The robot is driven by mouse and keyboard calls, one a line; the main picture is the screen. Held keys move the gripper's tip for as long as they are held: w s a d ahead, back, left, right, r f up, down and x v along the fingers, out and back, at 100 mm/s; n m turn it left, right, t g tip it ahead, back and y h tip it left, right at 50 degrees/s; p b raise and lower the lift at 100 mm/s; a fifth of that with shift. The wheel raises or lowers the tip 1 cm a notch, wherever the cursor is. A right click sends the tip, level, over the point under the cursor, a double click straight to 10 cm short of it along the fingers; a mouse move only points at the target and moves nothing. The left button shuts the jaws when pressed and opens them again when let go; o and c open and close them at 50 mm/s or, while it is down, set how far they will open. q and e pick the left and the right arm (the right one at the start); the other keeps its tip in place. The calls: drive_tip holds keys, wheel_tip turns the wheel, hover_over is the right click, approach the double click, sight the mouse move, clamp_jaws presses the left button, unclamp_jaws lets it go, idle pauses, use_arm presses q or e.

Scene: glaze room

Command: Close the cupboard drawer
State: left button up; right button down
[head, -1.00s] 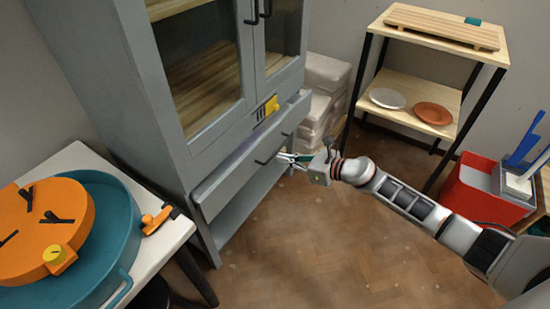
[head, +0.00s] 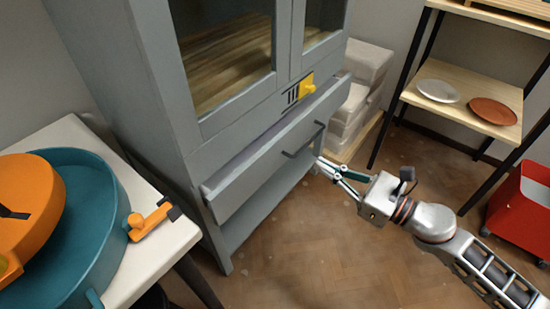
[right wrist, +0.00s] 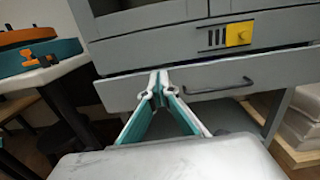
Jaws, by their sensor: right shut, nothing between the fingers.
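The grey cupboard (head: 165,110) has a wide drawer (head: 245,178) below its glass doors. The drawer stands pulled out a little, with a dark gap along its top edge. Its front carries dark bar handles (head: 303,141). In the right wrist view the drawer front (right wrist: 120,91) spans the picture, with one handle (right wrist: 218,89) right of the fingertips. My right gripper (head: 319,162) is shut and empty, in front of the drawer's right half. Its fingertips (right wrist: 158,78) overlap the drawer front in the wrist view; I cannot tell whether they touch. My left gripper is not in view.
A white table (head: 165,245) with a teal basin (head: 105,220) and an orange disc stands at left. A yellow latch (head: 307,84) sits above the drawer. White stacked bags (head: 355,85), a shelf rack (head: 450,88) and a red bin (head: 515,215) are at right. Floor in front is open.

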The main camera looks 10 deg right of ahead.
wheel_tip(320, 180, down, 4)
approach(269, 151)
drive_tip(key=x, duration=0.5)
drive_tip(key=shift+a+r, duration=0.15)
drive_tip(key=shift+x, duration=0.75)
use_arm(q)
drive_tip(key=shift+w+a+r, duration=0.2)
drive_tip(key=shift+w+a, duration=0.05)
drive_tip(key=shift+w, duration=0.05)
